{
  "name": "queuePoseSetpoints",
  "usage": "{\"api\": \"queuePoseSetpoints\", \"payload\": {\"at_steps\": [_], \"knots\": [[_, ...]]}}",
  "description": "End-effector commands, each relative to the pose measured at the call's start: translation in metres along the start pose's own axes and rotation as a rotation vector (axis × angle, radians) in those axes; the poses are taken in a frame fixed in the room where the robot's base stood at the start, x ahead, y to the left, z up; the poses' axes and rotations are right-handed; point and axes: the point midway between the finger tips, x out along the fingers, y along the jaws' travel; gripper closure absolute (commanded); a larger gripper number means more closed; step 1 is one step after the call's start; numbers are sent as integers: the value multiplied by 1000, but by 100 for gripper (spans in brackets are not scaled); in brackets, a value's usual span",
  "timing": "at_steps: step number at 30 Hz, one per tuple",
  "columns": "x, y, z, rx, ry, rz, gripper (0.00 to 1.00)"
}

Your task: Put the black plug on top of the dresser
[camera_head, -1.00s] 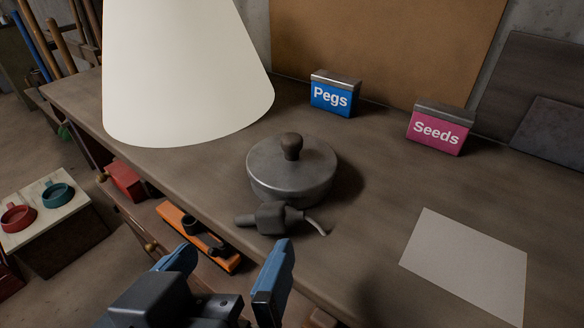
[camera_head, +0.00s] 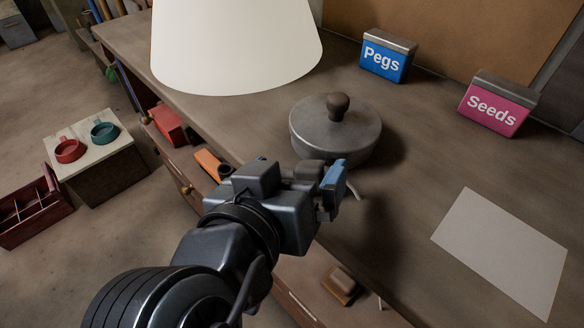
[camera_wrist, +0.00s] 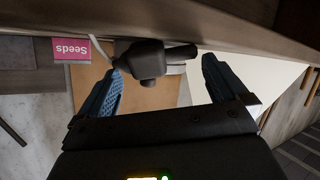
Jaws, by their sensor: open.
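The black plug (camera_head: 308,171) is at the front edge of the wooden dresser top (camera_head: 400,240), just in front of a lidded metal pot. It is partly hidden by my gripper (camera_head: 302,176) in the head view, and its thin cord shows at the right. In the upside-down wrist view the plug (camera_wrist: 146,60) appears between the tips of my gripper's blue-padded fingers (camera_wrist: 162,66). The fingers are apart, with a clear gap at the right finger; the left fingertip is close to the plug. Whether it touches is unclear.
The metal pot (camera_head: 335,132) stands right behind the plug. A large white lampshade (camera_head: 235,45), a blue Pegs box (camera_head: 387,55), a pink Seeds box (camera_head: 497,103) and a pale sheet (camera_head: 503,252) are also on top. An open drawer is below the front edge.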

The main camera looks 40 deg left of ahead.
Motion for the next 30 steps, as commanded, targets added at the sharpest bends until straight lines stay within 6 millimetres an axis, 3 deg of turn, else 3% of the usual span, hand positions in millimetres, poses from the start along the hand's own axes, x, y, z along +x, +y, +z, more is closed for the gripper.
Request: {"api": "queuePoseSetpoints", "payload": {"at_steps": [14,23,30], "knots": [[0,0,0,0,0,0,44],[-2,1,-3,0,0,0,44],[-9,6,-20,0,0,0,44]]}}
